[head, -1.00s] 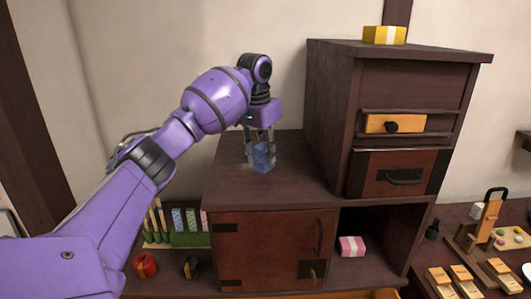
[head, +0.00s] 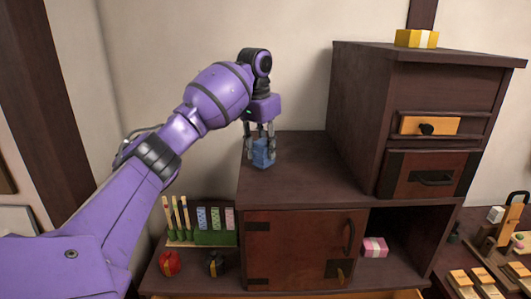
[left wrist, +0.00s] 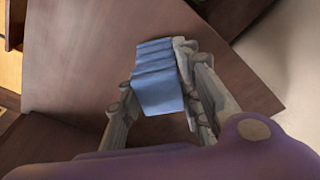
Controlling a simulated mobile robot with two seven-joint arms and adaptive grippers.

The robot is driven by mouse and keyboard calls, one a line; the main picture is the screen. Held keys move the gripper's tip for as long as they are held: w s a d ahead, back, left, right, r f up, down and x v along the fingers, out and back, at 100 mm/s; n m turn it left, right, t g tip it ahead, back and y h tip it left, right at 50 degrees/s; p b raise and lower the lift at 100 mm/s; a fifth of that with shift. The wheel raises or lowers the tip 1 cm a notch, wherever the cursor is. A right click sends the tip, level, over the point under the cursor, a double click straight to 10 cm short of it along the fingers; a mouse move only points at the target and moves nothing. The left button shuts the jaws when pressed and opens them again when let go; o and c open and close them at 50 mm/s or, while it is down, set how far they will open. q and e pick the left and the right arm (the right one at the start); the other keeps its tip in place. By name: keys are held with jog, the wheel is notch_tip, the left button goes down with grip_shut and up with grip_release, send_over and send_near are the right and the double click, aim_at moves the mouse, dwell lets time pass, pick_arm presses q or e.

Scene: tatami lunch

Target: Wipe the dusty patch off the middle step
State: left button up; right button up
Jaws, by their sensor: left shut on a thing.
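The middle step (head: 300,180) is the dark wooden top of the lower cabinet, left of the taller drawer block. My left gripper (head: 261,148) is over the step's left rear part, pointing down, shut on a folded blue cloth (head: 263,156). The cloth is at or very near the step's surface; contact is hard to tell. In the left wrist view the cloth (left wrist: 158,78) sits between the fingers, with brown wood of the step (left wrist: 90,60) around it. I cannot make out a dusty patch; the cloth and gripper may hide it. My right gripper is not in view.
The tall drawer block (head: 360,120) with a yellow box (head: 416,39) on top bounds the step on the right. The wall is behind. A pink box (head: 375,247) lies in the open compartment below. The step's front and right parts are clear.

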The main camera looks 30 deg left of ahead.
pick_arm(q)
jog(key=r, duration=0.2)
jog(key=d+r, duration=0.1)
jog(key=shift+w, duration=0.35)
jog(key=shift+r, duration=0.35)
jog(key=shift+s+a+r, duration=0.1)
jog(key=shift+a+r, duration=0.05)
jog(key=shift+r, duration=0.9)
jog(key=shift+s+r, duration=0.15)
jog(key=shift+r, duration=0.35)
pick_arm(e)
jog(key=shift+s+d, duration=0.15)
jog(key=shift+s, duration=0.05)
pick_arm(q)
jog(key=shift+w+f, duration=0.1)
jog(key=shift+w, duration=0.1)
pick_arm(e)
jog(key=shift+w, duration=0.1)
pick_arm(q)
jog(key=shift+s, duration=0.1)
